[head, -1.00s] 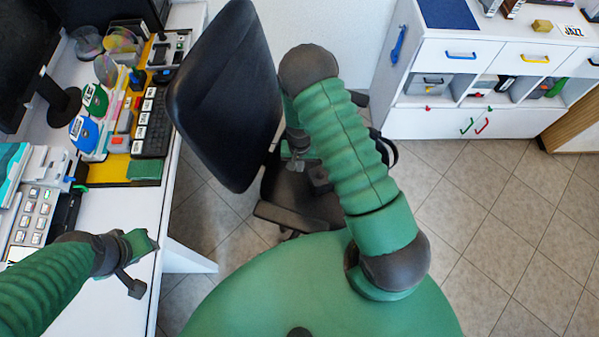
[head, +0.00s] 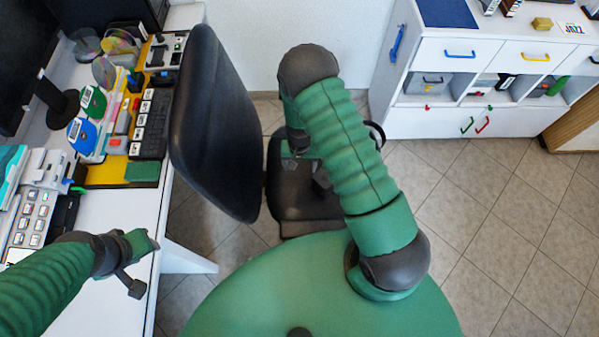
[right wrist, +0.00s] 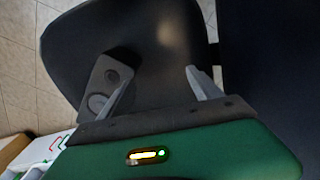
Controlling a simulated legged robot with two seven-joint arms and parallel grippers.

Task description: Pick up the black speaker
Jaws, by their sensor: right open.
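The black speaker (right wrist: 105,84), a dark grey box with two round cones, lies on the black chair's seat (right wrist: 165,35) in the right wrist view. In the head view I cannot make it out for certain near my arm. My right gripper (right wrist: 160,72) is open above the seat. Its left finger overlaps the speaker's right part in the picture; its right finger is over bare seat. Nothing is between the fingers. In the head view my right gripper (head: 298,142) is partly hidden behind my forearm. My left gripper (head: 140,262) hangs over the white desk; its jaw opening is unclear.
The chair's tall backrest (head: 215,125) stands between the desk (head: 105,215) and my right arm. The desk holds a keyboard (head: 152,125), a phone (head: 32,218) and discs. A white drawer cabinet (head: 485,60) stands at the back right. The tiled floor at right is clear.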

